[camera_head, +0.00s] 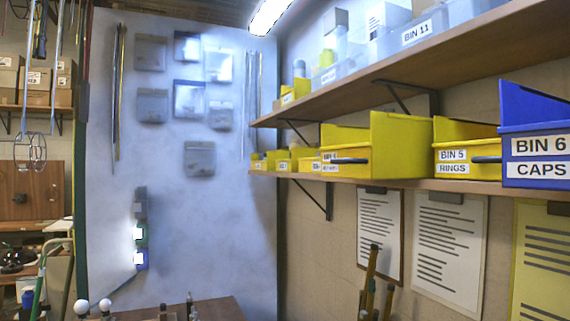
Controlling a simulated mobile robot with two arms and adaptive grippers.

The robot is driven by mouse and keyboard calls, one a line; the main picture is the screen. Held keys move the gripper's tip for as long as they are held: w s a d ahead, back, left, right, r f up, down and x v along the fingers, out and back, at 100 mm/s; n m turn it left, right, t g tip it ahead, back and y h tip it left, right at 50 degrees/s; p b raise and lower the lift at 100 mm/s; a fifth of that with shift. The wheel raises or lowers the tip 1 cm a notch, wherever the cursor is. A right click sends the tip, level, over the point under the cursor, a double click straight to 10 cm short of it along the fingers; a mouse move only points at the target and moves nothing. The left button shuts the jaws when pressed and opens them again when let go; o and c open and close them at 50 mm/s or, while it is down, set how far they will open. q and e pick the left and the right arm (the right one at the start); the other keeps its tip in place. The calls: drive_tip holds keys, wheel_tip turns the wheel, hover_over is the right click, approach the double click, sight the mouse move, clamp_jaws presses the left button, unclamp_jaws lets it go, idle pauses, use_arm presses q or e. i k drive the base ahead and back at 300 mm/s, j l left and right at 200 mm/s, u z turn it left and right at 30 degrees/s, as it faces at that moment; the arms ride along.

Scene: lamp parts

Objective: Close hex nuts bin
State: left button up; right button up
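A yellow bin (400,147) stands on the lower wall shelf, left of BIN 5. Its front label (331,163) is too small and partly covered to read fully, but it may be the hex nuts bin. A dark handle (350,161) sticks out from its front. Its top looks open at the front and its contents are hidden. I cannot tell how far it is pulled out. Neither of my grippers is in view.
Yellow BIN 5 RINGS (466,148) and blue BIN 6 CAPS (535,140) stand to the right. Smaller yellow bins (282,160) stand to the left. An upper shelf (400,72) hangs above. Paper sheets (447,240) hang below.

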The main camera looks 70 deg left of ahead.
sight(394, 145)
drive_tip(key=u, duration=1.85)
